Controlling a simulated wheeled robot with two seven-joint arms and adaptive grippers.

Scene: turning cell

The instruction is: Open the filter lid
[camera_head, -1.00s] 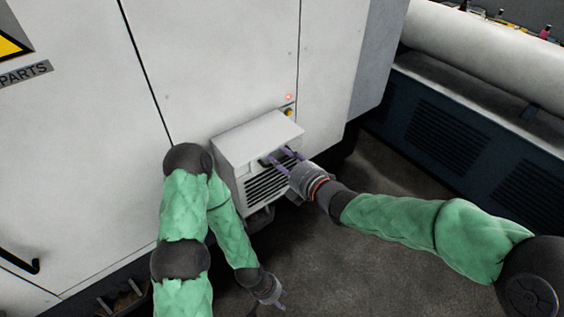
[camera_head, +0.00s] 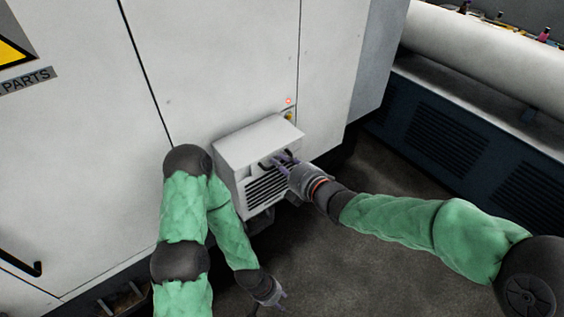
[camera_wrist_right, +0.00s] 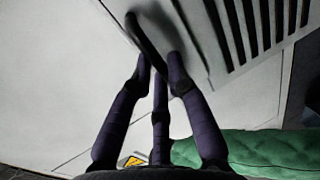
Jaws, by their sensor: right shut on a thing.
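The filter unit (camera_head: 258,141) is a pale box on the machine's front in the head view. Its slatted front lid (camera_head: 265,188) looks closed and carries a dark handle (camera_head: 266,163) near its upper edge. My right gripper (camera_head: 282,159) is at the lid's front, shut on the handle. In the right wrist view its purple fingers (camera_wrist_right: 160,72) meet around the black handle (camera_wrist_right: 146,38), beside the lid's dark slots (camera_wrist_right: 243,30). The fingers hide part of the handle. My left gripper (camera_head: 274,296) hangs low over the floor, away from the lid; its finger opening is unclear.
The white machine wall (camera_head: 230,60) stands behind the filter unit, with a red light (camera_head: 288,101) above it. A dark blue vented cabinet (camera_head: 450,140) stands at right. The floor (camera_head: 350,240) between is clear. A black door handle (camera_head: 25,266) is at lower left.

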